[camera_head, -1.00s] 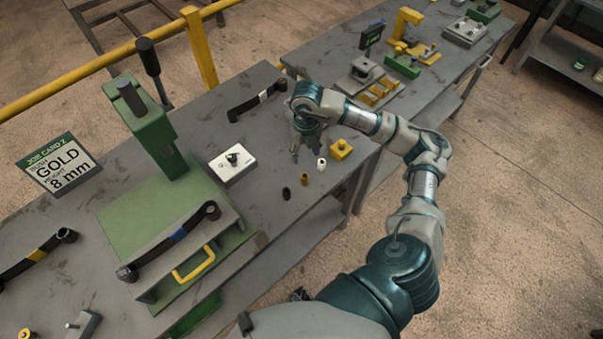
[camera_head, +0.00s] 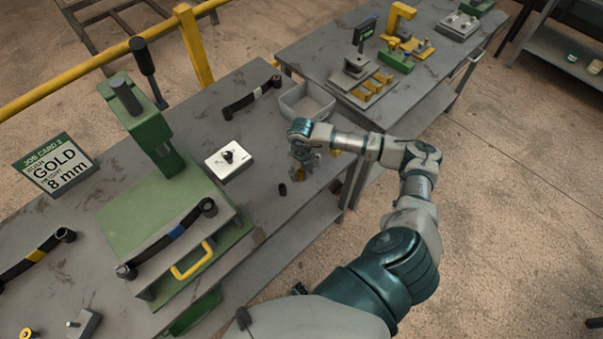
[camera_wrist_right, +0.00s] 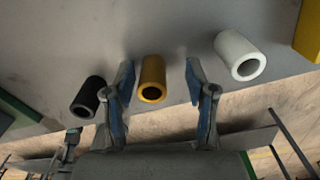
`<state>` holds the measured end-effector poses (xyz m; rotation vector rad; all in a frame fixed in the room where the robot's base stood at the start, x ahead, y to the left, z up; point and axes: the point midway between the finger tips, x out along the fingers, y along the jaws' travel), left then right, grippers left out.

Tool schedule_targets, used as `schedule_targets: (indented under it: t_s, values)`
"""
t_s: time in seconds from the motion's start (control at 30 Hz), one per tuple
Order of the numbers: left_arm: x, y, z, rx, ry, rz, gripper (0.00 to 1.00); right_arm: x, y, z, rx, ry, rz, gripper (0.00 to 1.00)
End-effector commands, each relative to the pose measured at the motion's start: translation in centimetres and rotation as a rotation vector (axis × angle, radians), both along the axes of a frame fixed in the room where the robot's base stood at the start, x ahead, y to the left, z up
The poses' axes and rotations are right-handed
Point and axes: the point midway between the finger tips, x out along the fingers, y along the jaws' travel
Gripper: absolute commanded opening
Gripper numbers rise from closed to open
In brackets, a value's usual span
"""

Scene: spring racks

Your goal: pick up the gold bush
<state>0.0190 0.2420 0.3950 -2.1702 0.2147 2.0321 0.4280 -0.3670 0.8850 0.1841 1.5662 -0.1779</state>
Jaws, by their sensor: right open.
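The gold bush (camera_wrist_right: 152,77) shows in the right wrist view as a short yellow hollow cylinder. My right gripper (camera_wrist_right: 159,80) is open, with one blue-padded finger on each side of the gold bush. Gaps show between the bush and both fingers. In the head view my right gripper (camera_head: 304,166) points down over the near right part of the bench and hides the gold bush. A black bush (camera_wrist_right: 88,97) lies left of the fingers and a white bush (camera_wrist_right: 240,56) right of them. The black bush also shows in the head view (camera_head: 283,189). My left gripper is not in view.
A yellow block (camera_wrist_right: 308,38) is beyond the white bush. A grey bin (camera_head: 291,109) stands behind my right gripper. A white box with a black knob (camera_head: 230,160) and a green press (camera_head: 155,125) are to the left. The job card (camera_head: 55,165) reads gold, 8 mm.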

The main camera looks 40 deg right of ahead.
Motion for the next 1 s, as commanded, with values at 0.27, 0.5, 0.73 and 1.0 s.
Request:
schedule_targets:
  t_s: [0.27,0.5,0.73,1.0]
  values:
    - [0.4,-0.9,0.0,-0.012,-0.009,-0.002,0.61,0.0,0.3,0.1,-0.001,-0.001,0.002,0.36]
    - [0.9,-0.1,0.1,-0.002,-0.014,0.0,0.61,0.1,0.0,0.0,0.002,-0.001,0.001,0.01]
    - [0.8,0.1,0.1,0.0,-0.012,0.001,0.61,0.0,0.0,0.0,0.002,-0.001,0.001,0.01]
    - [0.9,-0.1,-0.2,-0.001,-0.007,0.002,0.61,0.1,0.1,2.0,0.001,-0.004,0.001,0.01]
